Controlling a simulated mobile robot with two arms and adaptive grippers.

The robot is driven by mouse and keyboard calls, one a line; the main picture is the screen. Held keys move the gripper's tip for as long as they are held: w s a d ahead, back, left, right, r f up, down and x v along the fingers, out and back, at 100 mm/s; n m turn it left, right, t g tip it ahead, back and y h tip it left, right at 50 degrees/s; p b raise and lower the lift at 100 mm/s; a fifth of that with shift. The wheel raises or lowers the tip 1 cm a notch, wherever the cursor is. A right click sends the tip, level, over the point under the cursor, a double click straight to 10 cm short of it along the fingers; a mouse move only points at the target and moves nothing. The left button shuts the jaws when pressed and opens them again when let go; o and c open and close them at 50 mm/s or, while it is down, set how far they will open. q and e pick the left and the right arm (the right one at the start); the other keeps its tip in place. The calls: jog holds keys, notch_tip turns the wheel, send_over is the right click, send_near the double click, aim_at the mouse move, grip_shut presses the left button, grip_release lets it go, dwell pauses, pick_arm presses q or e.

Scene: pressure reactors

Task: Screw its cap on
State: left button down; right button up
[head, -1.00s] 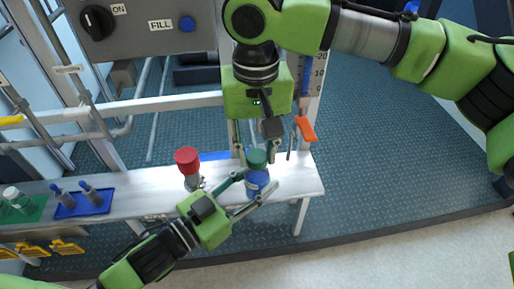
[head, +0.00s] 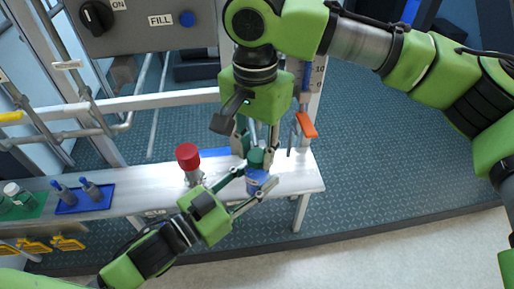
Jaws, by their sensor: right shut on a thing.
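A blue bottle (head: 257,182) with a pale label stands near the right end of the metal bench. A green cap (head: 256,158) is at its top. My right gripper (head: 256,152) points down from above and is shut on the cap. I cannot tell how far the cap's thread is engaged. My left gripper (head: 258,181) reaches in from the lower left, with one finger on each side of the bottle. Its fingers hide part of the bottle, and I cannot tell whether they press on it.
The metal bench (head: 130,195) also holds a red-topped fitting (head: 188,158) left of the bottle. Further left are a blue tray (head: 70,208) with small blue items and a green tray (head: 38,212). An orange handle (head: 306,124) hangs behind on the right.

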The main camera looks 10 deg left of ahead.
jog(key=m, duration=0.5)
jog(key=shift+a+m, duration=0.1)
jog(key=shift+m, duration=0.2)
jog(key=m, duration=0.6)
jog(key=shift+w, duration=0.1)
jog(key=shift+c, duration=0.2)
jog(key=o, duration=0.8)
jog(key=shift+c, duration=0.2)
jog(key=shift+r, duration=2.25)
